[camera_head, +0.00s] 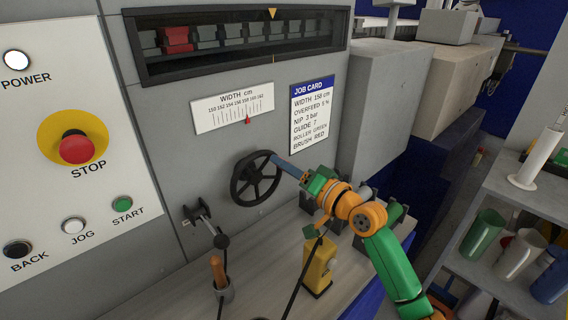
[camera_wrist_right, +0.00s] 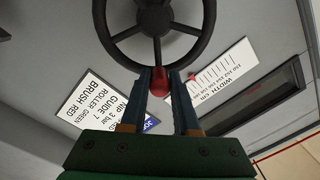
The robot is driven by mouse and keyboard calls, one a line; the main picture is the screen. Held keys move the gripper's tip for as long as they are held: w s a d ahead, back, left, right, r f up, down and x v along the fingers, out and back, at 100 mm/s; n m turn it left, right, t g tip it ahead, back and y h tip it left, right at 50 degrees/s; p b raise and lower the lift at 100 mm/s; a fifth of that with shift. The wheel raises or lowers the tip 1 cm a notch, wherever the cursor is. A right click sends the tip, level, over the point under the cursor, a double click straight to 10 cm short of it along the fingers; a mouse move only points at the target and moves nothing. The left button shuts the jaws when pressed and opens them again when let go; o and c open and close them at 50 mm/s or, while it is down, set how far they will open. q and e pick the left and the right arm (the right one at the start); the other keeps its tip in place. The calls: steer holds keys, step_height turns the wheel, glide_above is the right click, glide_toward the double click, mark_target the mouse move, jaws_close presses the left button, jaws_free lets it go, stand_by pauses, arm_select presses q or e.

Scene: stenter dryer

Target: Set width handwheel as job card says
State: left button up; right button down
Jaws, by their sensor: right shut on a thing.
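The black spoked width handwheel (camera_head: 254,179) is on the grey panel; its hub and spokes fill the top of the right wrist view (camera_wrist_right: 154,18). My right gripper (camera_head: 275,158) is at the wheel's upper right rim, shut on the red handle knob (camera_wrist_right: 160,82), which shows between its fingers. The width scale (camera_head: 233,108) has a red pointer (camera_head: 248,120) right of its middle, around 158 to 160. The job card (camera_head: 312,103) has a width line that seems to read 150 cm, but its last digit is small. My left gripper is not in view.
A crank lever (camera_head: 206,220) stands left of the wheel. Below are a ledge with a wooden-handled tool (camera_head: 218,272) and a yellow device (camera_head: 318,266). A red stop button (camera_head: 76,147) is at left.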

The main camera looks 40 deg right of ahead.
stand_by(0.3)
steer(key=c, duration=0.7)
jaws_free()
steer(key=shift+d, duration=0.1)
steer(key=shift+o, duration=0.2)
steer(key=s+b, duration=0.2)
steer(key=s, duration=0.5)
steer(key=shift+d+b, duration=0.3)
steer(key=shift+b, duration=0.05)
steer(key=shift+f, duration=0.1)
